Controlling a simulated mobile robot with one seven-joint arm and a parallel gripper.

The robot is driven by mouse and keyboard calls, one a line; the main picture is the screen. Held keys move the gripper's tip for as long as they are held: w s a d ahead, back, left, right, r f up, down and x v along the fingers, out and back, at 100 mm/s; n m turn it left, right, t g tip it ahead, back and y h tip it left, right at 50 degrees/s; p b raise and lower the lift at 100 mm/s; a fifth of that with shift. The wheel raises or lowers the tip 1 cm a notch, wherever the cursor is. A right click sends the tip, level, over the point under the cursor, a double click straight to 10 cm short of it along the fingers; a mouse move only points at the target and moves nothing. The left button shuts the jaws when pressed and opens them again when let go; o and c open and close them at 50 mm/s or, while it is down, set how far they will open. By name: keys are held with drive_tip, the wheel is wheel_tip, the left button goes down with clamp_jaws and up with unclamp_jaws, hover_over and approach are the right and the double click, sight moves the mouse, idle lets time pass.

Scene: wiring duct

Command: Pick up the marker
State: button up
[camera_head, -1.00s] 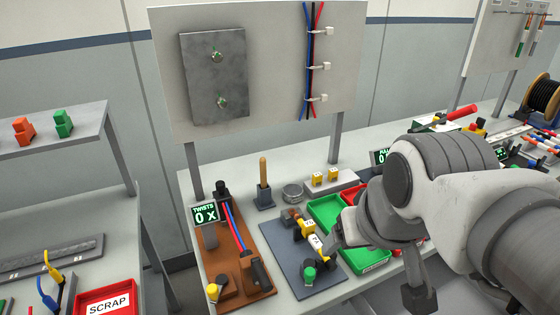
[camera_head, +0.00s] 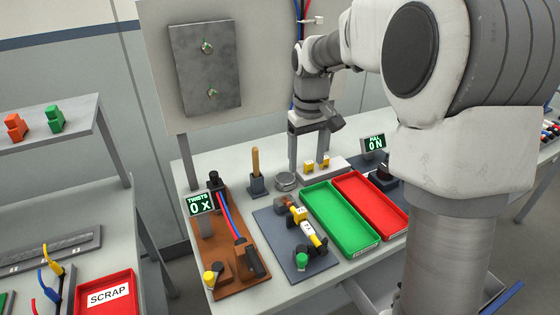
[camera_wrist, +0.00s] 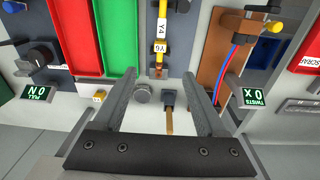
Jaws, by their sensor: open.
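Two small yellow blocks (camera_head: 308,168) stand on a pale block at the back of the bench; they look like wire markers, but I cannot tell for sure that one is the marker. In the wrist view one yellow block (camera_wrist: 98,97) shows left of my left finger; the other seems hidden. My gripper (camera_head: 309,168) points down near the yellow blocks, empty. In the wrist view its open fingers (camera_wrist: 160,76) frame a grey round tin (camera_wrist: 142,94) and a wooden-handled tool (camera_wrist: 169,112). A yellow wire with a white Y4 label (camera_wrist: 159,27) lies in a fixture further out.
The green tray (camera_head: 336,218) and red tray (camera_head: 371,204) are in front of the yellow blocks. The wooden-handled tool stands in a holder (camera_head: 258,186) to the left. A brown board (camera_head: 228,260) with wires is further left. An upright panel (camera_head: 260,85) rises behind.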

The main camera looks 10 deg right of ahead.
wheel_tip(320, 180, down, 3)
drive_tip(key=w, duration=0.3)
approach(301, 210)
drive_tip(key=shift+g, duration=0.3)
drive_tip(key=f, duration=0.3)
drive_tip(key=w+f, duration=0.1)
drive_tip(key=f, duration=0.1)
drive_tip(key=shift+d+f, duration=0.2)
drive_tip(key=f, duration=0.4)
drive_tip(key=shift+s+a, duration=0.15)
drive_tip(key=shift+s, duration=0.2)
drive_tip(key=shift+f, duration=0.6)
clamp_jaws()
